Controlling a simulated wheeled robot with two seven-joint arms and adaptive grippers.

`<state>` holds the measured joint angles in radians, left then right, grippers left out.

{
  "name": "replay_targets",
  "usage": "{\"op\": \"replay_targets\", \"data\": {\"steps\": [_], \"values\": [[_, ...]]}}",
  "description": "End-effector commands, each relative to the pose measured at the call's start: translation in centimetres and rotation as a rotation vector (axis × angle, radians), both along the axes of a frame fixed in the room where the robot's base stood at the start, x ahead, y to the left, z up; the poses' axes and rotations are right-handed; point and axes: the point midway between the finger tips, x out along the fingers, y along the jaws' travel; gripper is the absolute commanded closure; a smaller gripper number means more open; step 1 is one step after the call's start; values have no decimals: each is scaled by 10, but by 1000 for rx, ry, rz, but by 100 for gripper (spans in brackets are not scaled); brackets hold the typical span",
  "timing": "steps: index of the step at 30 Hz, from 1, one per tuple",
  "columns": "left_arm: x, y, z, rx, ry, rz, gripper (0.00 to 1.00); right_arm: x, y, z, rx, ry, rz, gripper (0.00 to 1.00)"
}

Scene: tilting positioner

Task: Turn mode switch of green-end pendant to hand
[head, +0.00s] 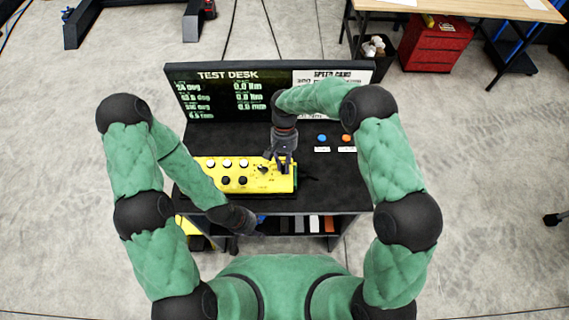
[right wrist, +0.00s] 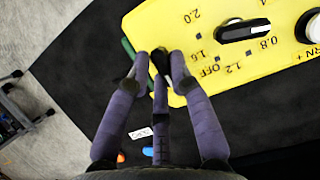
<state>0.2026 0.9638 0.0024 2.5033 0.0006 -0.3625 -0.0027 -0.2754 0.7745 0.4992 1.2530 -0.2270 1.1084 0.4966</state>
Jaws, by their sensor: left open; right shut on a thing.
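The yellow pendant (head: 220,175) lies on the black desk in the head view, its green end (head: 296,177) to the right. The green end also shows in the right wrist view (right wrist: 127,48). My right gripper (head: 284,167) is down at the green-end part of the pendant. In the right wrist view its fingers (right wrist: 160,68) are closed around a small dark part, apparently the mode switch, mostly hidden by them. The label OFF (right wrist: 210,70) shows beside the fingers; other mode labels are hidden. My left gripper (head: 245,226) is open and empty at the desk's front edge.
A black dial (right wrist: 243,30) with a number scale sits on the pendant near my right fingers. A blue button (head: 321,138) and an orange button (head: 346,139) are on the desk to the right. A screen (head: 235,95) stands behind. The desk's right front is clear.

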Motion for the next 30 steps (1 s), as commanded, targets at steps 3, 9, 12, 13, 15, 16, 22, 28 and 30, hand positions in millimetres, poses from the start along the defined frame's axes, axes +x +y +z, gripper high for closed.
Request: {"op": "replay_targets", "data": {"steps": [3, 9, 12, 13, 15, 16, 22, 28, 30], "values": [[0, 0, 0, 0, 0, 0, 54, 0, 0, 0, 1, -1, -1, 70], [0, 0, 0, 0, 0, 0, 54, 0, 0, 0, 1, -1, -1, 54], [0, 0, 0, 0, 0, 0, 54, 0, 0, 0, 1, -1, -1, 54], [0, 0, 0, 0, 0, 0, 54, 0, 0, 0, 1, -1, -1, 54], [0, 0, 0, 0, 0, 0, 54, 1, 0, 1, 1, -1, -1, 54], [0, 0, 0, 0, 0, 0, 54, 1, 0, 2, 1, -1, -1, 54], [0, 0, 0, 0, 0, 0, 54, 11, 0, 23, 1, -5, -2, 54], [0, 0, 0, 0, 0, 0, 54, 25, 1, 59, 1, -4, -2, 54], [0, 0, 0, 0, 0, 0, 54, 31, 1, 72, 1, -4, -3, 54]]}}
